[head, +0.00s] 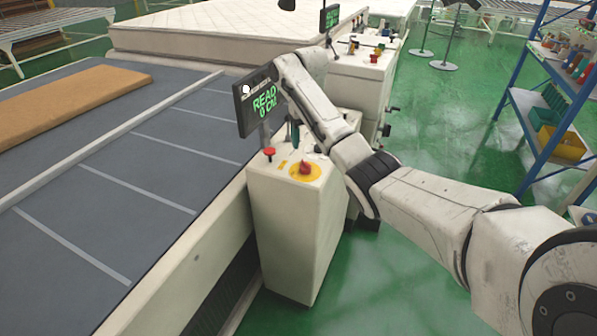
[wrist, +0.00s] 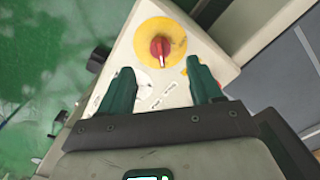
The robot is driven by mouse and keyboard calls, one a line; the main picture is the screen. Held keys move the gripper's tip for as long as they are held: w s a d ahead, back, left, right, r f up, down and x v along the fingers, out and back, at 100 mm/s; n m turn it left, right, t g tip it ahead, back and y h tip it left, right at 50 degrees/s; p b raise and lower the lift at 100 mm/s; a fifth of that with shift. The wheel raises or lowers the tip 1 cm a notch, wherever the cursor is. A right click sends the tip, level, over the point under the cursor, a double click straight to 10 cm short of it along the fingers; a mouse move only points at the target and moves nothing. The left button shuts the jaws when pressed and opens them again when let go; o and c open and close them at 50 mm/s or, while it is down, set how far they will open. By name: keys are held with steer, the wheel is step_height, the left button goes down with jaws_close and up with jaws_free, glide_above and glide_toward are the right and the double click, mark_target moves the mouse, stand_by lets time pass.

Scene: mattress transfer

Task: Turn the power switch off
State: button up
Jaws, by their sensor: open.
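The red rotary switch (head: 305,168) sits on a round yellow plate on top of a white control cabinet (head: 290,225). It also shows in the wrist view (wrist: 159,47), with its handle pointing roughly up and down in the picture. My gripper (wrist: 160,66) is open and empty. Its two dark green fingers are spread to the lower left and lower right of the switch, apart from it. In the head view a green finger (head: 294,134) shows behind the switch, above the cabinet top. The rest of the gripper is mostly hidden by my arm.
A dark screen (head: 259,103) with green text, partly "READ", stands at the cabinet's back. A red button (head: 269,152) is left of the switch. The conveyor (head: 150,165) runs along the left. A blue shelf (head: 540,100) stands right, with green floor between.

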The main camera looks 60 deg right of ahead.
mark_target(307, 165)
step_height(307, 165, down, 11)
steer(key=shift+d+r+p, duration=0.1)
steer(key=shift+r+p, duration=0.05)
steer(key=shift+p, duration=0.4)
steer(key=c, duration=1)
steer(key=shift+c, duration=0.2)
